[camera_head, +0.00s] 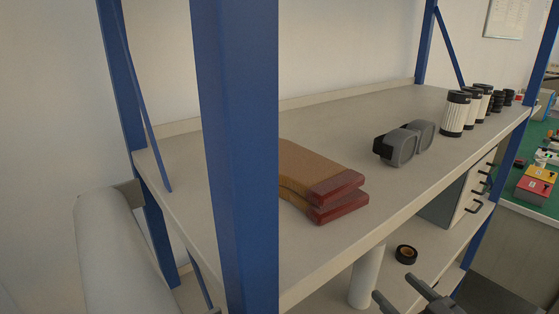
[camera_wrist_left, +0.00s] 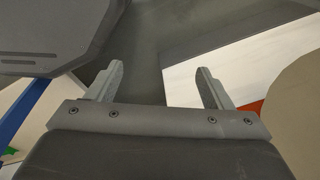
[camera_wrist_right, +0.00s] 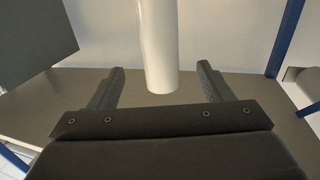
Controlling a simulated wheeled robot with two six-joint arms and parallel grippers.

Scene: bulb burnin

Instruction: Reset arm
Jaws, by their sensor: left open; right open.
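My right gripper (camera_head: 402,296) shows at the bottom right of the head view, in front of the lower shelf, with its fingers apart. In the right wrist view my right gripper (camera_wrist_right: 160,88) is open, with nothing between its fingertips. A white cylinder (camera_wrist_right: 158,45) stands beyond them. My left gripper (camera_wrist_left: 160,80) is open and empty in the left wrist view. My left gripper cannot be made out in the head view.
A blue-posted rack (camera_head: 235,150) holds brown and red folded items (camera_head: 318,180), grey goggles (camera_head: 402,145) and several ribbed cylinders (camera_head: 455,113) on its upper shelf. Below are a white cylinder (camera_head: 366,275), a tape roll (camera_head: 405,254) and a drawer cabinet (camera_head: 462,200).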

